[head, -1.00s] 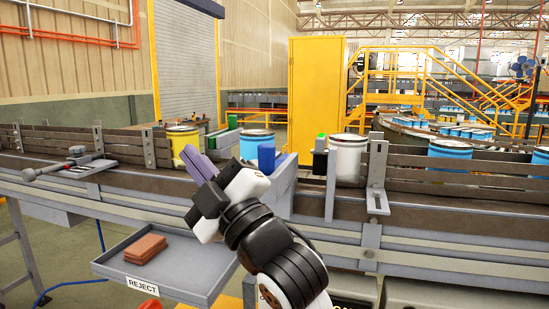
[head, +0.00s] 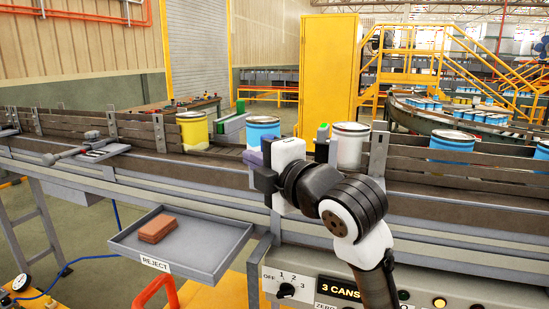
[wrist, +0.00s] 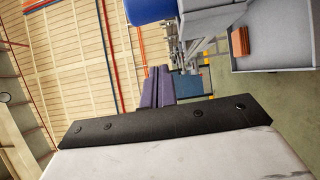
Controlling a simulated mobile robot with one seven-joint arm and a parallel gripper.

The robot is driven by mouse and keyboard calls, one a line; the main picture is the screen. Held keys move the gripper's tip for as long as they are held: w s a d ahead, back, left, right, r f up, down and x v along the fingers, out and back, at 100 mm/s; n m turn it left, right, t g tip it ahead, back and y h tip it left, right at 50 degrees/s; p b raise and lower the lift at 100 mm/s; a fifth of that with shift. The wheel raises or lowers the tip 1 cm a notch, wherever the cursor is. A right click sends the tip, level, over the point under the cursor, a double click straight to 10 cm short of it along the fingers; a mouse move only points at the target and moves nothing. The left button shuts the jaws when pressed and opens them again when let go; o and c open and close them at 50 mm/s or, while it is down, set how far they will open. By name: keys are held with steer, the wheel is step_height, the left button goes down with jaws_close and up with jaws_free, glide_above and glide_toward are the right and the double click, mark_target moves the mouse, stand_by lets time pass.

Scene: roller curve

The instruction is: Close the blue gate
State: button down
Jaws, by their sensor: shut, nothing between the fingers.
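My gripper (head: 266,152) is shut and empty, beside the conveyor in front of a blue-banded can (head: 262,128). Its purple fingers also show shut in the wrist view (wrist: 158,88). The blue gate block seen earlier beside that can is hidden behind my gripper and wrist in the head view. A rounded blue thing (wrist: 150,10) at the top of the wrist view lies apart from the fingertips. I cannot tell whether it is the gate's block or a can. Whether the gate is open cannot be seen.
A yellow can (head: 193,130) stands left on the conveyor, a white can (head: 349,148) right of my gripper by a green-topped post (head: 322,135). The reject tray (head: 215,262) with brown pieces (head: 157,228) hangs below. A control panel (head: 300,278) is at front.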

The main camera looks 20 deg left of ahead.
steer(key=shift+w+d+p, duration=0.15)
steer(key=shift+w+p, duration=0.25)
steer(key=shift+w, duration=0.7)
steer(key=shift+w+d+p, duration=0.1)
steer(key=shift+w+p, duration=0.3)
steer(key=shift+w, duration=0.65)
steer(key=w, duration=0.7)
steer(key=w+b, duration=0.1)
steer(key=w, duration=0.3)
steer(key=shift+w+d+r, duration=0.15)
steer(key=shift+w+d, duration=0.1)
steer(key=shift+w, duration=0.1)
